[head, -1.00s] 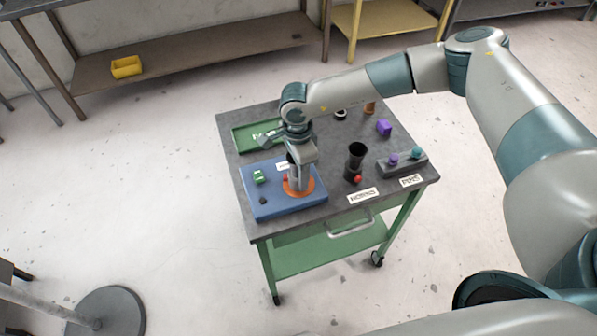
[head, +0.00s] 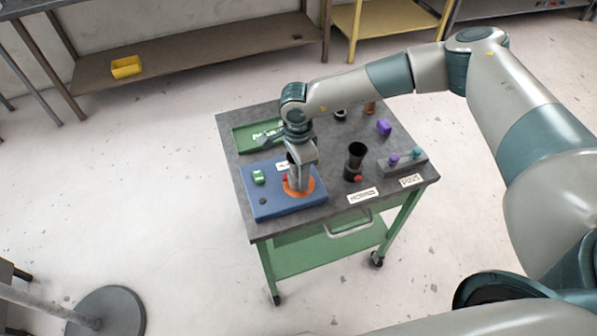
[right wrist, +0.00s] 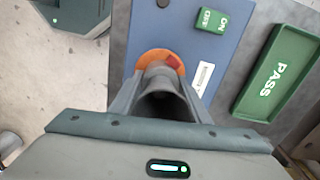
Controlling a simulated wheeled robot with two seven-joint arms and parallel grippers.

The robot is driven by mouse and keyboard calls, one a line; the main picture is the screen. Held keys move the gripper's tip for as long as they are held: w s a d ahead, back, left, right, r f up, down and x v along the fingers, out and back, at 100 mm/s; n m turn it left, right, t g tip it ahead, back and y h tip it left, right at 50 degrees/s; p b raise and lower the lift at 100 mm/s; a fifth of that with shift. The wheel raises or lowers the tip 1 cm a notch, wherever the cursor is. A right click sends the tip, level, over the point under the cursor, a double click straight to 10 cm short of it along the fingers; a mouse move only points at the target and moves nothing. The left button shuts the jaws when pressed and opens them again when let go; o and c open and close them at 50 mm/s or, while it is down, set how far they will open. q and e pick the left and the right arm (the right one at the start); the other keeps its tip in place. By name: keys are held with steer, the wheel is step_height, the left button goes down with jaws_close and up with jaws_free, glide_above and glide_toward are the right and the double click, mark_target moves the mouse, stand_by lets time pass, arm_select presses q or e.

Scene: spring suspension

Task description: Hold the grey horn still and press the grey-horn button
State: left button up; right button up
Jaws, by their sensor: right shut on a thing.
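The grey horn (right wrist: 162,84) stands on an orange round pad (right wrist: 143,63) of the blue board, with its dark mouth facing the right wrist camera. My right gripper (head: 298,184) points down over the pad and is shut on the horn, with a finger on each side of it. A red button (right wrist: 173,62) shows at the horn's base in the right wrist view; in the head view it is a small red spot (head: 285,177) beside the gripper. In the head view the gripper hides most of the horn. My left gripper is not in view.
The blue board (head: 283,207) also bears a green ON/OFF switch (head: 258,177) and a dark knob (head: 263,201). A green PASS tray (head: 242,140) lies behind it. A black horn (head: 356,155) with a red button, a purple cube (head: 383,127) and a grey stand (head: 408,167) are to the right.

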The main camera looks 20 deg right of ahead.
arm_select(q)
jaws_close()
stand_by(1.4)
